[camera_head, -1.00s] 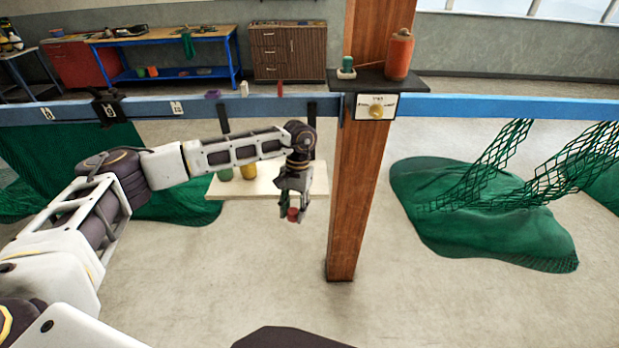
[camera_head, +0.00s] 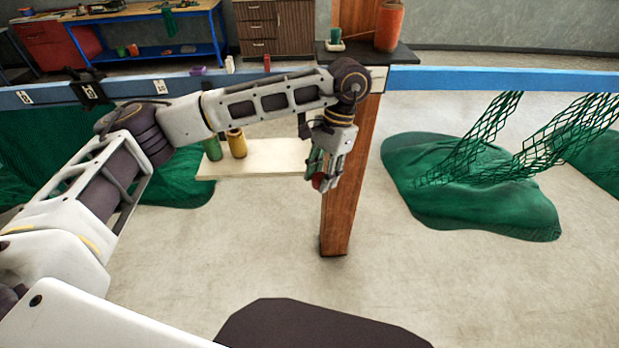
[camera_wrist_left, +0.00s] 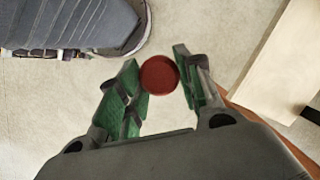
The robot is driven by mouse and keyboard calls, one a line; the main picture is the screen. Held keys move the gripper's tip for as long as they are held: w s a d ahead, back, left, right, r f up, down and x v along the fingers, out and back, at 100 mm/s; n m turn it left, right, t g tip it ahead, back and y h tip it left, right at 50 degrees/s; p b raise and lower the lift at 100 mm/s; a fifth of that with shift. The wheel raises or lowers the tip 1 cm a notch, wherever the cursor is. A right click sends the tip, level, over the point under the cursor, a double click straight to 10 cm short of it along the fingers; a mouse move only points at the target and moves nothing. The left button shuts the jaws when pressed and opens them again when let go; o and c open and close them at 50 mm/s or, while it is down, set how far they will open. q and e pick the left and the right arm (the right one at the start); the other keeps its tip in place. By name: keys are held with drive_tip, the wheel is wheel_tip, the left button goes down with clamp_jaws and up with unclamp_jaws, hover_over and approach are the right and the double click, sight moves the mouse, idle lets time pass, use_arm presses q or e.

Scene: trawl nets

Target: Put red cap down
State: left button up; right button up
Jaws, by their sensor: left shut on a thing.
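The red cap (camera_head: 318,181) is a small round red disc at the tips of my left gripper (camera_head: 325,180). My left gripper is shut on it, and the fingers point down in front of the wooden post in the head view. In the left wrist view the red cap (camera_wrist_left: 159,75) sits between the green finger pads of my left gripper (camera_wrist_left: 160,85), with bare floor behind it. The cap is held in the air, clear of the pale board (camera_head: 262,160). My right gripper is not in view.
A blue rail (camera_head: 500,79) crosses behind. Green nets (camera_head: 470,190) hang right.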

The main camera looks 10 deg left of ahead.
use_arm(q)
drive_tip(key=shift+s+d+r+m, duration=0.25)
drive_tip(key=shift+d+r+m, duration=0.1)
drive_tip(key=shift+d+r, duration=0.35)
drive_tip(key=shift+s+d+r+m, duration=0.25)
drive_tip(key=shift+d+r+m, duration=0.1)
drive_tip(key=shift+d+r, duration=0.25)
drive_tip(key=shift+a+r, duration=0.1)
drive_tip(key=s+a+r+n, duration=0.2)
drive_tip(key=a+r+n, duration=0.1)
drive_tip(key=a+r, duration=0.1)
drive_tip(key=shift+s+a+r+h, duration=0.2)
drive_tip(key=shift+a+r+h, duration=0.1)
drive_tip(key=shift+r, duration=0.6)
drive_tip(key=shift+w+d+n, duration=0.15)
drive_tip(key=shift+d+n, duration=0.05)
drive_tip(key=shift+n, duration=0.1)
drive_tip(key=w+d+n+h, duration=0.1)
drive_tip(key=w+d+n, duration=0.3)
drive_tip(key=w+d, duration=0.5)
drive_tip(key=shift+d+g, duration=0.3)
drive_tip(key=shift+d, duration=0.75)
drive_tip(key=shift+w, duration=0.1)
drive_tip(key=shift+f, duration=0.1)
